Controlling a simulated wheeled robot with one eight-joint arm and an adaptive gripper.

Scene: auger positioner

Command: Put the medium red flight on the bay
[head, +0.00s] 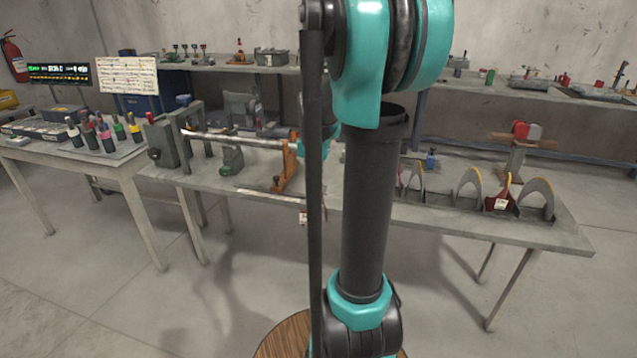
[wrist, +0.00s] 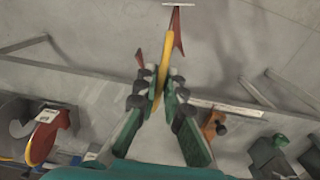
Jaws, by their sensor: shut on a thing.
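My gripper (wrist: 160,77) is shut on a red flight (wrist: 177,35) with a yellow edge, held above the floor in front of the bench. Its pale tag shows edge-on at the top of the wrist view. In the head view my arm hides most of this flight; a tag (head: 303,218) shows low beside the arm. Another red flight (head: 502,195) with a tag stands in the row at the right of the bench; it also shows at the left of the wrist view (wrist: 46,138). I cannot tell which spot is the bay.
The bench (head: 480,232) carries a long shaft (head: 235,138) on an orange stand (head: 287,170) at left, and grey flights (head: 470,188) standing at right. A side table (head: 125,165) holds several coloured-top items. A red and grey object (head: 526,131) sits on a stand behind.

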